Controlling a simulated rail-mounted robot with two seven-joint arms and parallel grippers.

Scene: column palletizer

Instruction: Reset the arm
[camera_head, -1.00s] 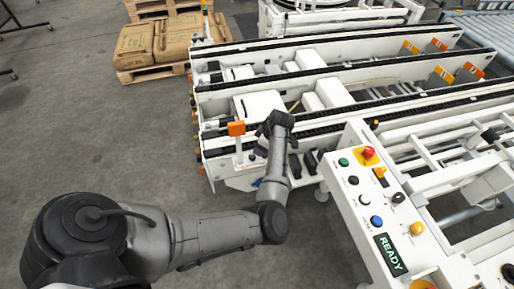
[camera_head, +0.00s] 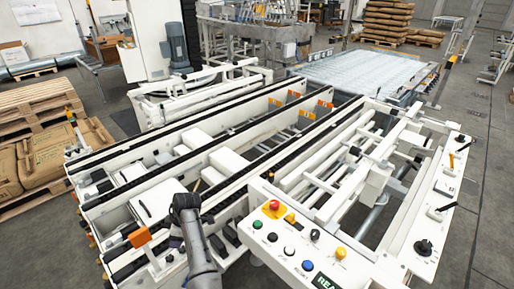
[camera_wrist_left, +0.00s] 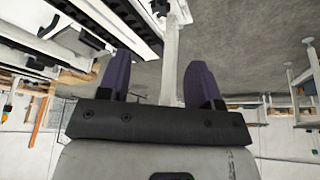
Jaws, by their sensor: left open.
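My left arm (camera_head: 200,262) rises from the bottom edge of the head view, left of centre. Its wrist is bent over in front of the white conveyor frame, beside the orange block on a post (camera_head: 139,237). The fingers are mostly hidden behind the wrist in that view. In the left wrist view my left gripper (camera_wrist_left: 160,60) is open, with two dark purple fingers wide apart. Nothing is held between them; a white post (camera_wrist_left: 175,50) shows beyond, in the gap. My right gripper is in neither view.
A white control panel (camera_head: 262,222) with coloured buttons stands just right of the arm. Conveyor rails (camera_head: 215,150) run behind it. Brown sacks (camera_head: 45,157) lie on a pallet at left. A roller bed (camera_head: 365,72) is at the back. Floor at lower left is clear.

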